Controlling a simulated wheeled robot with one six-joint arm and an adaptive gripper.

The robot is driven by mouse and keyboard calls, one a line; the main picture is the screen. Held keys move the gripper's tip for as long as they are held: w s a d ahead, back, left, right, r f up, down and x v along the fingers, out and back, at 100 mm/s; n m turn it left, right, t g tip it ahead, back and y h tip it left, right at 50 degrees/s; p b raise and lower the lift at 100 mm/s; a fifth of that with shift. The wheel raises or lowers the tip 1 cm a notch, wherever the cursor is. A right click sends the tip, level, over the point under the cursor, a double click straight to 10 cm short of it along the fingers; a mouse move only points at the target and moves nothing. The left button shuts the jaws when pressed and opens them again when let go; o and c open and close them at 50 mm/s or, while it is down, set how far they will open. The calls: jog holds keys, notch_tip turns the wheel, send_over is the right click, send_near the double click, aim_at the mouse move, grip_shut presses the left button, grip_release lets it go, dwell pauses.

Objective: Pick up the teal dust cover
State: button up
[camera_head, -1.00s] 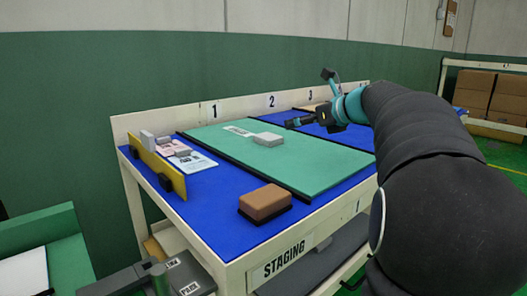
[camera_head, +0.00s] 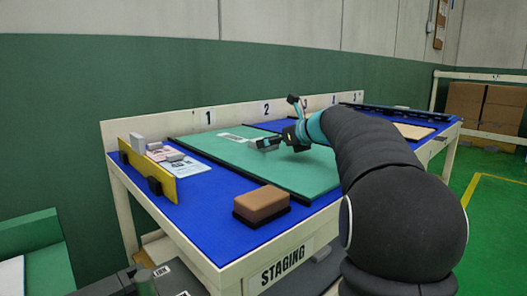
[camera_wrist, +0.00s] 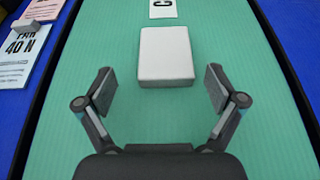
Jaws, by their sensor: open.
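A teal-green ribbed sheet (camera_head: 290,172) lies flat on the staging table, and it fills much of the wrist view (camera_wrist: 160,125). It is the only large teal thing I see; I cannot tell if it is the dust cover. A pale grey block (camera_wrist: 166,57) lies on it, mostly hidden by my gripper in the head view. My gripper (camera_wrist: 160,90) is open and empty above the sheet. Its fingertips stand left and right of the block's near end, apart from it. In the head view my gripper (camera_head: 268,143) is over the sheet's middle.
A brown block on a dark base (camera_head: 262,204) stands on the blue table top (camera_head: 218,212) at the front. A yellow upright plate (camera_head: 147,171) and printed cards (camera_head: 178,162) are at the left. A white label (camera_wrist: 163,8) lies beyond the grey block.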

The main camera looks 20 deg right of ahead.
jog(key=shift+w+d+r+b+x, duration=0.1)
jog(key=shift+r+b+x, duration=0.05)
jog(key=shift+x, duration=1.2)
jog(key=shift+w+d+r+b+x, duration=0.1)
jog(key=shift+r+b+x, duration=0.05)
jog(key=shift+x, duration=1.15)
jog(key=c, duration=1.6)
jog(key=shift+o, duration=0.2)
jog(key=shift+r, duration=0.1)
